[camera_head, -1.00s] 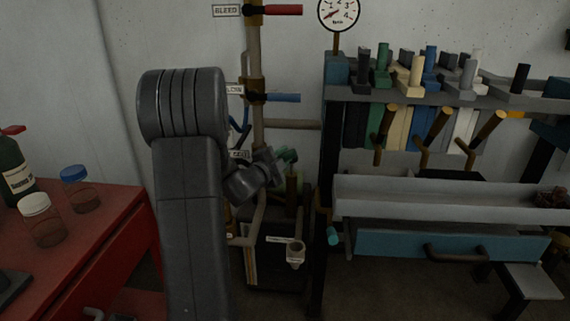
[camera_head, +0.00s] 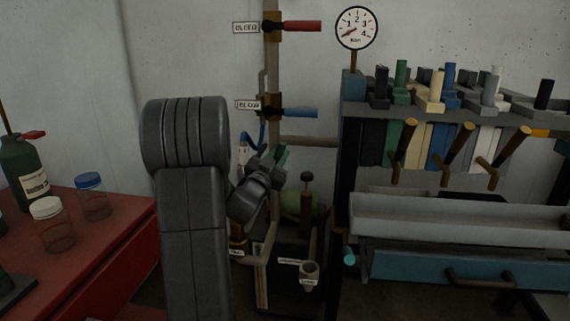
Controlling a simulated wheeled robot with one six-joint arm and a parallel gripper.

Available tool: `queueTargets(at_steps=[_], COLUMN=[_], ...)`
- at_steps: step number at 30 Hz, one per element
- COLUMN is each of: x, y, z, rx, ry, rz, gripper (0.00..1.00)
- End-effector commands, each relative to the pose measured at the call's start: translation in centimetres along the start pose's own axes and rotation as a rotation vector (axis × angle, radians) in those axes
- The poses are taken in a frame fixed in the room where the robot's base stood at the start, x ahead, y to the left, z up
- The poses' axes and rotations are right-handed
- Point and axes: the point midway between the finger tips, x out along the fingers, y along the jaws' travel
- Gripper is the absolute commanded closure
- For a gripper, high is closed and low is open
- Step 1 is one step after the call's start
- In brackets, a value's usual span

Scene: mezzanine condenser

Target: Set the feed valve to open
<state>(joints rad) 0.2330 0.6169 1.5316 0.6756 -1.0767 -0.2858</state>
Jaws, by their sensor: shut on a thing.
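A green lever (camera_head: 281,154) on the vertical pipe, below the blue lever, appears to be the feed valve's handle; its label and body are hidden behind my arm. The visible part of the lever tilts steeply up and to the right. My gripper (camera_head: 272,173) is at the green lever and shut on it. The fingers are dark and small here, so the exact contact is hard to see.
Above are a blue lever (camera_head: 297,113) and a red lever (camera_head: 302,26), both pointing right. A pressure gauge (camera_head: 356,28) and a tool rack (camera_head: 455,112) stand right. A red bench (camera_head: 115,235) with bottles is left. A green round vessel (camera_head: 297,203) sits behind the gripper.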

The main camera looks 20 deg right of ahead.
Motion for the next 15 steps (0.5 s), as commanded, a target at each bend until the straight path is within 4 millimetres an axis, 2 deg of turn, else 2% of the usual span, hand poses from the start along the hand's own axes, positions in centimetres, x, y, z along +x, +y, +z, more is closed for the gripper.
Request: queueTargets(at_steps=[6,15], x=[-0.3,-0.3], y=[-0.9,-1.4], z=[0.2,0.1], rx=[-0.089,-0.135], ry=[0.017,0.026], rz=[-0.037,-0.057], gripper=[1.0,1.0])
